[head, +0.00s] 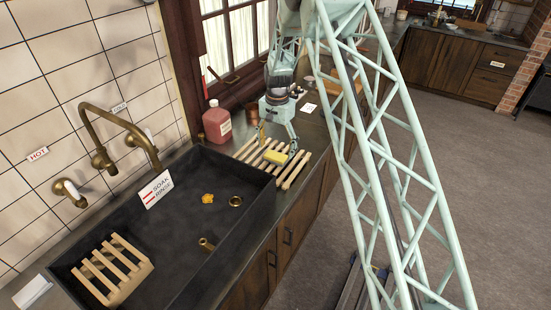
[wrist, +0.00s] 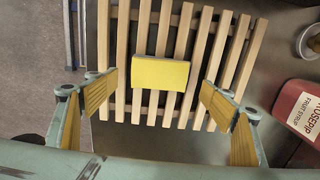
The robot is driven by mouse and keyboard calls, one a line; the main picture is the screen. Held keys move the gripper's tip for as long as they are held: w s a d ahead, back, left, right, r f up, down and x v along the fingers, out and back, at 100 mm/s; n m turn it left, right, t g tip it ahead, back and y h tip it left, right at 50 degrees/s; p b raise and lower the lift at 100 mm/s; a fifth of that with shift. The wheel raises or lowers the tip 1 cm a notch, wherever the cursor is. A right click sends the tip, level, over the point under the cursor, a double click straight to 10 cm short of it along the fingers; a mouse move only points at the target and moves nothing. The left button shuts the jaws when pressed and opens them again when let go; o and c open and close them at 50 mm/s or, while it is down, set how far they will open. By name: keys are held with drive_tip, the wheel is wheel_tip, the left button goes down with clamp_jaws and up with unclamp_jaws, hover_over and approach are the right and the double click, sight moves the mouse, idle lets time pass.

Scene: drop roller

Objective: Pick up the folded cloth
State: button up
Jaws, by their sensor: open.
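The folded cloth is a flat yellow rectangle (head: 276,157) lying on a slatted wooden rack (head: 292,174) beside the sink. In the wrist view the cloth (wrist: 160,74) lies across the middle slats of the rack (wrist: 119,40). My gripper (head: 278,141) is above the rack, over the cloth, with its fingers pointing down. In the wrist view my gripper (wrist: 158,86) is open, with one yellow-padded finger on each side of the cloth and gaps between. Nothing is between the pads, and the exact height above the cloth is hard to tell.
A red syrup bottle (head: 217,122) stands behind the rack by the wall, and it shows at right in the wrist view (wrist: 300,110). The dark sink (head: 170,240) holds an orange-yellow item (head: 208,198) and another slatted rack (head: 112,270). A white card (head: 308,108) lies farther along the counter.

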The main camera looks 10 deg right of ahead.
sight(276, 155)
drive_tip(key=shift+f, duration=1.65)
drive_tip(key=c, duration=1)
drive_tip(key=shift+o, duration=0.2)
drive_tip(key=shift+r, duration=0.2)
drive_tip(key=shift+r, duration=1.5)
drive_tip(key=s, duration=0.5)
drive_tip(key=s+r+b, duration=0.1)
drive_tip(key=s, duration=1)
drive_tip(key=shift+a+r+b, duration=0.3)
drive_tip(key=shift+a+b, duration=0.1)
